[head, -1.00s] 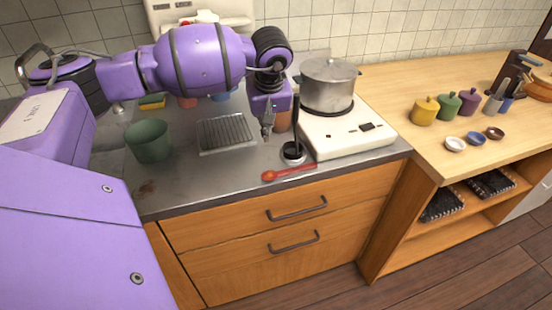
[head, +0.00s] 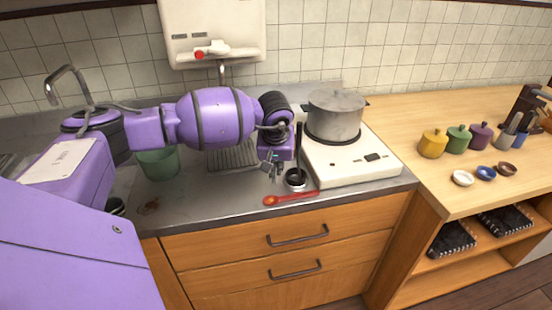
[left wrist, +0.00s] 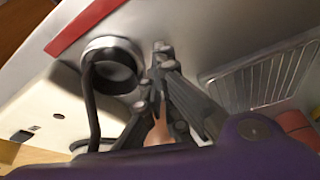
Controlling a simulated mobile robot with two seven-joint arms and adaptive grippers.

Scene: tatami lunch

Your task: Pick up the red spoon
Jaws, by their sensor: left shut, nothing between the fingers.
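The red spoon (head: 291,198) lies flat on the metal counter near its front edge, bowl end to the left, in front of the small dark cup. Its red handle also shows at the top left of the left wrist view (left wrist: 84,27). My left gripper (head: 276,177) is above the counter, behind the spoon and left of the small cup, apart from the spoon. In the left wrist view its fingers (left wrist: 160,55) are closed together and empty. My right gripper is not in view.
A small cup (head: 296,179) with a black upright utensil stands beside my left gripper. A white stove (head: 358,166) with a steel pot (head: 335,115) is to the right. A green bucket (head: 158,163) and a drain rack (head: 232,157) are left. Drawers lie below the front edge.

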